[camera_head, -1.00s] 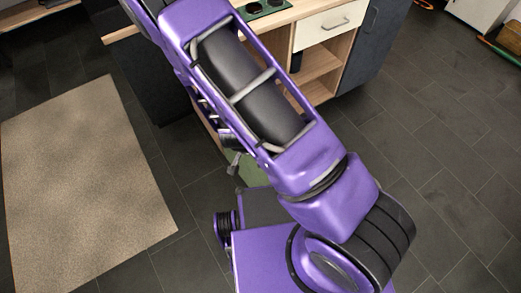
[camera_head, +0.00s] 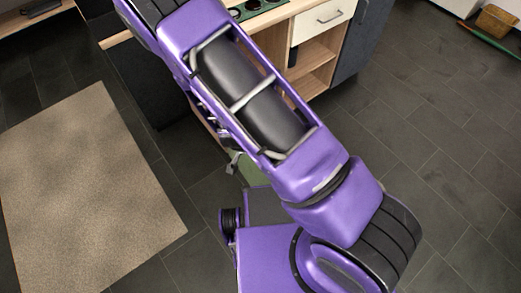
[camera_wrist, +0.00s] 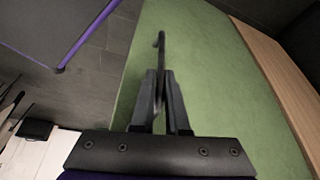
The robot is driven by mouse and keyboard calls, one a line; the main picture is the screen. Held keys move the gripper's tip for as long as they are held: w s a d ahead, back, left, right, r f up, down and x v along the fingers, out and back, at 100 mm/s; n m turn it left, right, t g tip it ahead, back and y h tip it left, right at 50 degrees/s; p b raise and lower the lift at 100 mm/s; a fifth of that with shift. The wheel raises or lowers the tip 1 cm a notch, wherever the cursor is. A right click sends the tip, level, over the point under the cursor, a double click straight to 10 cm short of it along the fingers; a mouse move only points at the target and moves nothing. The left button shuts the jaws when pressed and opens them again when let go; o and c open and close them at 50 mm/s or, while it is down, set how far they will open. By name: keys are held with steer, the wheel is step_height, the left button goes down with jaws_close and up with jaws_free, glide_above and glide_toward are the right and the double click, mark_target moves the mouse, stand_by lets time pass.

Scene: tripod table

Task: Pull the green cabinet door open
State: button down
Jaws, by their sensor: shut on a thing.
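The green cabinet door (camera_wrist: 215,75) fills the middle of the wrist view. Its dark bar handle (camera_wrist: 161,45) stands out from the green face. My gripper (camera_wrist: 160,80) is shut on the handle, one finger on each side. In the head view only a small piece of the green door (camera_head: 249,172) shows beside my arm. My arm hides most of the door there, and how far it stands open is hard to tell.
The wooden kitchen unit has a white drawer (camera_head: 323,20) and open shelves (camera_head: 316,72). A pale wooden edge (camera_wrist: 270,70) runs beside the door, with a dark area beyond. A beige mat (camera_head: 85,190) lies at left.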

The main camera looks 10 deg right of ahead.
steer(key=shift+a, duration=0.25)
stand_by(0.4)
steer(key=c, duration=0.9)
jaws_free()
steer(key=shift+s, duration=0.1)
steer(key=v, duration=1.7)
steer(key=shift+s+a+r+p, duration=0.1)
steer(key=shift+r+p, duration=0.05)
steer(key=shift+p, duration=0.25)
